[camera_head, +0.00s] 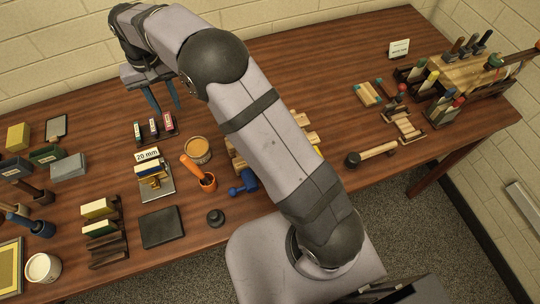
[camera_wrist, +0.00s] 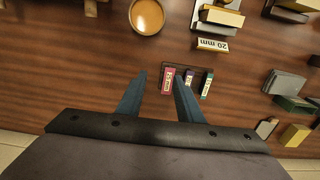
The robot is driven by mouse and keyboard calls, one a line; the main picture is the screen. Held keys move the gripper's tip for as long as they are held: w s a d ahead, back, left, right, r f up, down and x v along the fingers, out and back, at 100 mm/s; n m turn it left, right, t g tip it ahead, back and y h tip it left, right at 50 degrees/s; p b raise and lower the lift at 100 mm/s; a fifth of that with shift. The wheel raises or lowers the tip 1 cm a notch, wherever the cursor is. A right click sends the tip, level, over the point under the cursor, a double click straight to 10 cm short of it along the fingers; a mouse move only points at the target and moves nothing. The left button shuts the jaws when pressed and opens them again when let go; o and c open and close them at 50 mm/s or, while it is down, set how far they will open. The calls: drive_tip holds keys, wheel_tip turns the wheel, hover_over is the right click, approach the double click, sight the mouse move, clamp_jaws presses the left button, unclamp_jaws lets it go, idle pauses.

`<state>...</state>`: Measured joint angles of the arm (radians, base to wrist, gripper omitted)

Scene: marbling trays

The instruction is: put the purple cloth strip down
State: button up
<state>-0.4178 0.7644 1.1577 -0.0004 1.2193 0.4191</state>
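I see no purple cloth strip in either view. My gripper (camera_head: 165,108) is at the back left of the table in the head view, with its two blue fingers pointing down. In the wrist view my gripper (camera_wrist: 160,75) has its fingers apart, and no cloth shows between them. Beyond the fingertips stands a small rack of labelled blocks; the red one (camera_wrist: 168,78) appears between the fingers. The same red block (camera_head: 168,123) shows in the head view just in front of the fingers. My arm hides part of the table's middle.
A "20 mm" sign (camera_head: 147,155) is nearby. Blocks and a wooden mallet (camera_head: 371,154) lie elsewhere. The back middle of the table (camera_head: 310,60) is clear.

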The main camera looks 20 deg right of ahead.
drive_tip(key=s+d+f, duration=0.2)
drive_tip(key=s+d, duration=1.9)
drive_tip(key=s, duration=0.5)
drive_tip(key=shift+d+f, duration=0.2)
drive_tip(key=shift+o, duration=0.7)
drive_tip(key=shift+s, duration=0.2)
drive_tip(key=shift+w, duration=0.1)
